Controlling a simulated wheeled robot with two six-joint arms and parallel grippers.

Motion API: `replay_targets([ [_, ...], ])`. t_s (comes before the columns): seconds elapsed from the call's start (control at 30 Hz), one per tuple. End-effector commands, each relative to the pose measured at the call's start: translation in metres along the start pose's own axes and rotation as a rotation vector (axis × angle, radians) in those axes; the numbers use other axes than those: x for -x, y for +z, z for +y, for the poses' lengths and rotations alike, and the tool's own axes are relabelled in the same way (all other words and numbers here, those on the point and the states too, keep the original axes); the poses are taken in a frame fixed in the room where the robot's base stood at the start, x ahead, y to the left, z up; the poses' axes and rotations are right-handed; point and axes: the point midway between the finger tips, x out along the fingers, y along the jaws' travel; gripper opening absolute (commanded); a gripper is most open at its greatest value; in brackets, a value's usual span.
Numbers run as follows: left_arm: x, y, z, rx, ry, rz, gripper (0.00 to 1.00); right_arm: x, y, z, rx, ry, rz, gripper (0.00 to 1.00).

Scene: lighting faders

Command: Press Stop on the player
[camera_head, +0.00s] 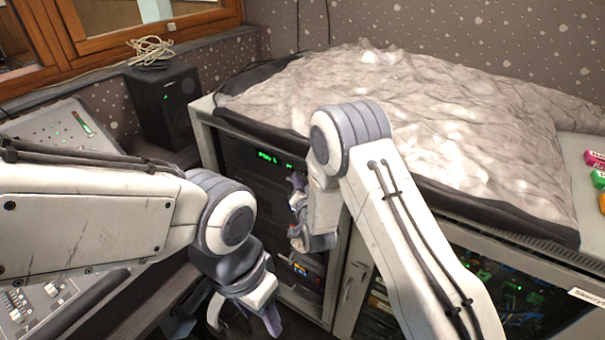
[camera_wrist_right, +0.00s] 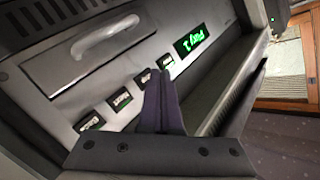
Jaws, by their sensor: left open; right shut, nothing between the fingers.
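The player is a dark unit in the rack, its green display (camera_head: 268,157) lit in the head view. In the right wrist view its grey front panel (camera_wrist_right: 68,80) shows tilted, with a green display (camera_wrist_right: 191,42) and a row of small lit buttons, among them one at the near end (camera_wrist_right: 90,122) and one beside it (camera_wrist_right: 120,100). Their labels are too small to read. My right gripper (camera_wrist_right: 158,74) is shut and empty, its tips over the row near the display end, partly covering a button. Contact cannot be told. My left gripper (camera_head: 244,318) is open and empty, low in front of the rack.
A silver handle (camera_wrist_right: 105,38) stands out from the panel. A grey cloth (camera_head: 430,120) covers the rack top. A black speaker (camera_head: 165,105) and a mixing desk (camera_head: 45,300) are at the left. Cabling shows behind the right rack door (camera_head: 510,285).

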Motion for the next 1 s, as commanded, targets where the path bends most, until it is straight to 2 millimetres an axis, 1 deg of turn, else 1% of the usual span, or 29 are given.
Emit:
replay_targets([
  [0.2, -0.0046, 0.0002, -0.0003, 0.0, 0.0, 0.0, 0.5, -0.0051, -0.0039, 0.0037, 0.0, 0.0, 0.002, 0.0],
  [1.0, -0.0068, 0.0004, -0.0005, 0.0, 0.0, 0.0, 0.5, -0.0086, -0.0064, 0.0062, 0.0, 0.0, 0.001, 0.0],
])
